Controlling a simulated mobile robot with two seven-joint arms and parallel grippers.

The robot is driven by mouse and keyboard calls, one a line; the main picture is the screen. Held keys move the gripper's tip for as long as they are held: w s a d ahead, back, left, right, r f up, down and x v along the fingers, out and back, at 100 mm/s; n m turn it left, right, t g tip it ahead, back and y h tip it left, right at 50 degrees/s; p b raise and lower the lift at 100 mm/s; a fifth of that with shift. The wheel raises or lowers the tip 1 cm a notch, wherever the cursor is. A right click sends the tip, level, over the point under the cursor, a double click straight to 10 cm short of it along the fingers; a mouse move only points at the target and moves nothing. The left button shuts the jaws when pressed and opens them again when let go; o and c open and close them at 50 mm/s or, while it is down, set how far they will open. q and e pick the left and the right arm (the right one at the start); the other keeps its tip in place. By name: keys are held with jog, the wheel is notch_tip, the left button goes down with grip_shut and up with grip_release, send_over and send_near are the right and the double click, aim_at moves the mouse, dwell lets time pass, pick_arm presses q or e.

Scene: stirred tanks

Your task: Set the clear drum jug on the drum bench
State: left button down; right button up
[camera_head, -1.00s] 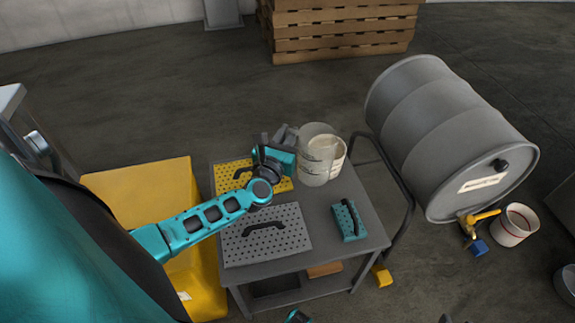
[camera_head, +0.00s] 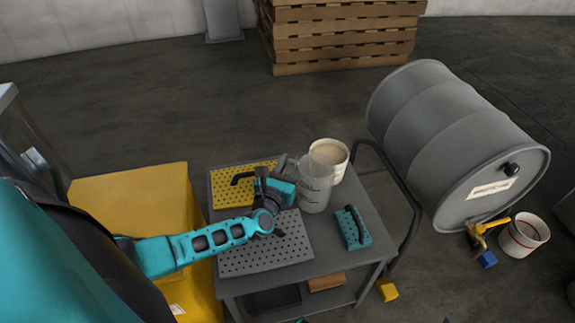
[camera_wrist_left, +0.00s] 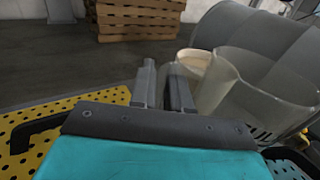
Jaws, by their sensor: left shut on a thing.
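The clear drum jug (camera_head: 314,192) is a see-through, upright vessel with dark markings. It is over the right-middle part of the grey bench top (camera_head: 345,272) beside the drum. My left gripper (camera_head: 284,188) is at the jug's left side, shut on its handle. In the left wrist view, the fingers (camera_wrist_left: 164,88) are close together at the handle, and the jug (camera_wrist_left: 262,98) fills the right side. I cannot tell whether the jug's base touches the bench. My right gripper is not in view.
A pale bucket (camera_head: 338,158) stands just behind the jug. A yellow perforated plate (camera_head: 225,187), a grey perforated plate (camera_head: 290,245) and a teal block (camera_head: 352,228) lie on the bench. A grey drum (camera_head: 435,125) lies at right, with a red-banded pail (camera_head: 523,236) below its tap.

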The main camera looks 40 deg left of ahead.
pick_arm(q)
jog(key=c, duration=1.6)
grip_release()
jog(key=shift+f, duration=0.2)
jog(key=o, duration=0.5)
jog(key=shift+r, duration=0.1)
